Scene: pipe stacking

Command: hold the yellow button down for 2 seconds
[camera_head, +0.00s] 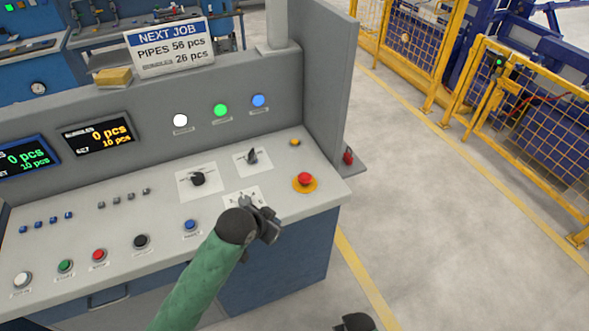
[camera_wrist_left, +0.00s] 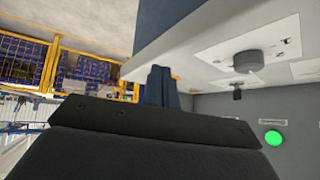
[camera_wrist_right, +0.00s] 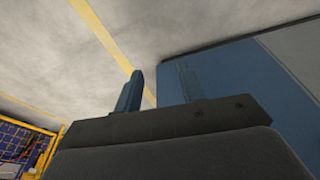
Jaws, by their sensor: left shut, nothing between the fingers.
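The yellow button (camera_head: 295,142) is a small yellow-orange knob at the back right of the sloped grey control panel (camera_head: 120,215). Nothing touches it. My left gripper (camera_head: 272,212) is over the panel's front right part, nearer the front edge than the button and apart from it. Its fingers are together and empty, as the left wrist view (camera_wrist_left: 160,85) also shows. My right gripper (camera_wrist_right: 157,88) shows in the right wrist view, with its two fingers apart and nothing between them, beside the console's blue side.
A red emergency stop (camera_head: 305,180) on a yellow base sits between my left gripper and the yellow button. Rotary switches (camera_head: 198,179) and (camera_head: 252,157) stand to the left. An upright grey side wall (camera_head: 328,80) rises behind the button. Open floor (camera_head: 440,200) lies right.

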